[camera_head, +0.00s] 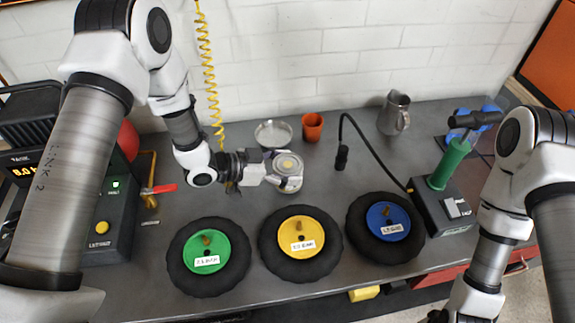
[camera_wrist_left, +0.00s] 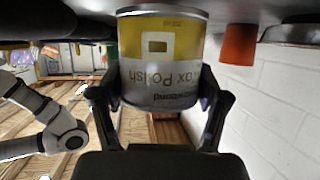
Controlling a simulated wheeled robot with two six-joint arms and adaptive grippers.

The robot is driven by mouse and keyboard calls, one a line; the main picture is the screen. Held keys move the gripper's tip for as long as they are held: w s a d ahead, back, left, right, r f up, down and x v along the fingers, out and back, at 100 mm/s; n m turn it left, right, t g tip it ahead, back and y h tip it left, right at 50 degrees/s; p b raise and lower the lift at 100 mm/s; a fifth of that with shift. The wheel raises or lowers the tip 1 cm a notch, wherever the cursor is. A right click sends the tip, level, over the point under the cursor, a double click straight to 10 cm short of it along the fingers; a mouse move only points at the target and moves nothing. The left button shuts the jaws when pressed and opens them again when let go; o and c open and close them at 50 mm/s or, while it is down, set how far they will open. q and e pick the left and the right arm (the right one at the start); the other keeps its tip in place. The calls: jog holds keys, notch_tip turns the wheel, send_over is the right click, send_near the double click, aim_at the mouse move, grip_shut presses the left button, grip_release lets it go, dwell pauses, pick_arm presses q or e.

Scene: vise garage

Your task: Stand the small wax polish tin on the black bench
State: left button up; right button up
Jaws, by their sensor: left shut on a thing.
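The small wax polish tin (camera_head: 288,168) is round and silver with a yellow band. It also fills the upper middle of the left wrist view (camera_wrist_left: 160,62), where the picture is upside down and its lettering is inverted, so it is upright. My left gripper (camera_head: 275,180) is shut on the tin's sides, with a finger on each side in the wrist view (camera_wrist_left: 160,105). The dark grey bench (camera_head: 335,190) is beneath it. I cannot tell whether the tin's base touches the bench. My right gripper (camera_head: 438,316) barely shows at the bottom edge.
Green (camera_head: 208,258), yellow (camera_head: 300,240) and blue (camera_head: 385,222) hubbed tyres lie in front of the tin. A metal dish (camera_head: 273,133) and an orange cup (camera_head: 313,127) stand behind it. A metal jug (camera_head: 395,113) and black gooseneck lamp (camera_head: 342,155) are to the right.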

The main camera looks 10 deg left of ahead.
pick_arm(q)
jog(key=shift+s, duration=0.1)
jog(key=shift+f+b, duration=0.4)
jog(key=shift+f, duration=0.2)
jog(key=o, duration=1.6)
jog(key=shift+c, duration=0.2)
jog(key=shift+r, duration=0.15)
jog(key=v, duration=1.2)
jog(key=shift+r+p, duration=0.35)
jog(key=shift+r, duration=0.1)
